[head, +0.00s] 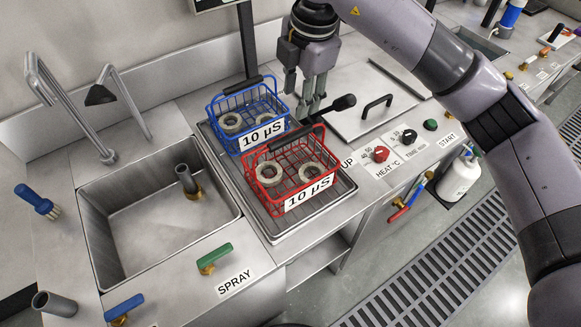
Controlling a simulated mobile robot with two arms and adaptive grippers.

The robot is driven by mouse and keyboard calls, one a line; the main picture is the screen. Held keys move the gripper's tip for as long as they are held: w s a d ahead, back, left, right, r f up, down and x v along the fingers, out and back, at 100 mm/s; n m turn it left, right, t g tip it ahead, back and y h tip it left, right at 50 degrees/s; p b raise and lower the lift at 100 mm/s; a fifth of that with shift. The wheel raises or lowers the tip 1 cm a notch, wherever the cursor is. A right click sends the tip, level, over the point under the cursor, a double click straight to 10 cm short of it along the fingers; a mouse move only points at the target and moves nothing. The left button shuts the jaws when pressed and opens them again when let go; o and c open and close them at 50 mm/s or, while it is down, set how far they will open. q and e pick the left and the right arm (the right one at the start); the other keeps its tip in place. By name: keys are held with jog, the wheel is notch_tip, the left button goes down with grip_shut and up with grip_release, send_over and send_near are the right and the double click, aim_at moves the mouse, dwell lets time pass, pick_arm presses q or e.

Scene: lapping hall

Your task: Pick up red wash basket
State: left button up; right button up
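The red wash basket (272,205) stands upright on the grated drain tray (262,222) right of the sink. It has a black top handle (291,139), a "10 µS" label and several grey rings inside. My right gripper (305,103) points down from above, behind the red basket and to the right of the blue basket (219,108). Its fingers look spread with nothing between them, and seem apart from the red handle. The blue basket also bears a "10 µS" label and holds grey rings. My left gripper is not in view.
The sink (140,230) with its taps lies left of the tray. A lidded tank (355,115) with a black handle and red, black and green knobs is on the right. A green spray lever (214,256) is at the front. A white bottle (459,178) hangs at the front edge.

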aim_at(290, 135)
jog(key=f, duration=0.2)
jog(key=w+f+p, duration=0.1)
jog(key=f, duration=0.2)
jog(key=a+f+p, duration=0.1)
jog(key=f, duration=0.2)
jog(key=shift+w+f, duration=0.15)
jog(key=shift+f, duration=0.05)
jog(key=f, duration=0.1)
jog(key=f+p, duration=0.1)
jog(key=f, duration=0.1)
jog(key=f+p, duration=0.1)
jog(key=shift+a+f, duration=0.25)
jog(key=shift+f, duration=0.1)
jog(key=shift+w+f, duration=0.1)
jog(key=shift+f, duration=0.25)
jog(key=shift+c, duration=0.4)
grip_shut()
jog(key=shift+w+a+r, duration=0.1)
jog(key=shift+r, duration=0.05)
